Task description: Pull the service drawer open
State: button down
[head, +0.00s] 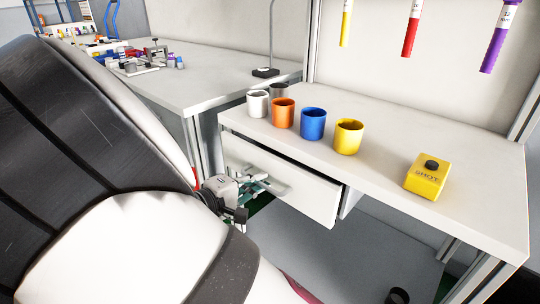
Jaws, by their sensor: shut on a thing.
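The service drawer (305,197) has a white front and sits under the front edge of the white workbench (400,150). A dark gap shows along the top of its front; I cannot tell exactly how far out it stands. A light grey bar handle (268,183) is on the left part of the front. My gripper (254,188) is at this handle and shut on it. My arm fills the left of the head view and hides part of the area left of the drawer.
White, grey, orange (283,118), blue (313,124) and yellow (348,137) cups stand on the bench. A yellow box with a black button (427,176) is at the right. Coloured tubes hang above. Another bench (200,90) stands behind. A dark round object (398,296) lies low in front.

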jog(key=f+p+v, duration=0.1)
jog(key=f+v, duration=0.1)
jog(key=v, duration=0.8)
jog(key=f+p+v, duration=0.2)
jog(key=v, duration=0.9)
jog(key=shift+s+a+f, duration=0.25)
jog(key=shift+s+a, duration=0.1)
jog(key=shift+s, duration=0.05)
jog(key=c, duration=2)
grip_release()
jog(key=shift+o, duration=0.2)
jog(key=shift+r, duration=0.1)
